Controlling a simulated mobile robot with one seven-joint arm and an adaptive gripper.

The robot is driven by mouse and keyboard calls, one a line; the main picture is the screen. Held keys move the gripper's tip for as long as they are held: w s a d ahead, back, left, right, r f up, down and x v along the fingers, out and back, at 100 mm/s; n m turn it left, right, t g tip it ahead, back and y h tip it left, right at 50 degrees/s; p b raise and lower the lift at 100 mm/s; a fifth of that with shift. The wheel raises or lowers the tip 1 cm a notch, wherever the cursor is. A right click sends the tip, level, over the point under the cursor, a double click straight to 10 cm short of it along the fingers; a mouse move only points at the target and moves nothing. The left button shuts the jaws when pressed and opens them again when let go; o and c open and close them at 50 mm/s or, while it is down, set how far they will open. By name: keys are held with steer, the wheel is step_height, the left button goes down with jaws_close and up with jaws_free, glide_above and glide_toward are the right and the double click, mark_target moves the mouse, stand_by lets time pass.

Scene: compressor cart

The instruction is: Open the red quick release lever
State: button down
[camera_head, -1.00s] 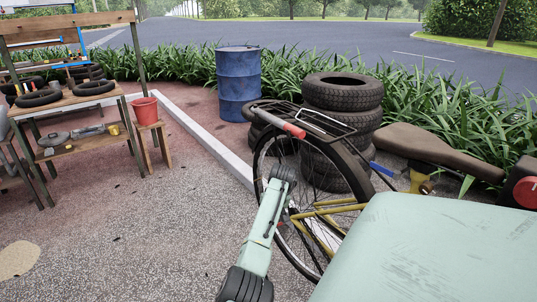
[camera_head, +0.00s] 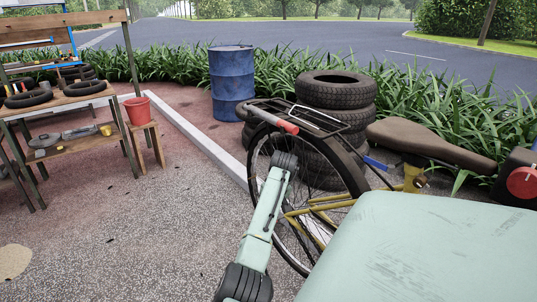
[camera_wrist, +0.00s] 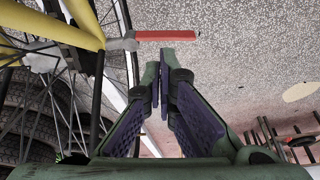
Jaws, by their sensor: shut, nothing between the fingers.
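The red quick release lever (camera_wrist: 166,35) lies across the top of the wrist view. It joins a grey pivot (camera_wrist: 122,44) at the bicycle's wheel axle, beside the yellow frame (camera_wrist: 62,24). My gripper (camera_wrist: 158,78) is shut and empty; its fingertips sit just below the lever in the picture, seemingly apart from it. In the head view the bicycle's rear wheel (camera_head: 261,158) stands upright behind my pale green arm. The lever and my fingertips are hidden there by the arm.
Stacked tyres (camera_head: 337,103) and a blue barrel (camera_head: 231,82) stand behind the bicycle. A workbench (camera_head: 72,99) and a red bucket (camera_head: 137,110) are at left. Wheel spokes (camera_wrist: 74,95) are close left of my gripper. The gravel at left is open.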

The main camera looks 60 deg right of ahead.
steer(key=v, duration=0.8)
steer(key=shift+r, duration=0.3)
steer(key=shift+s, duration=0.1)
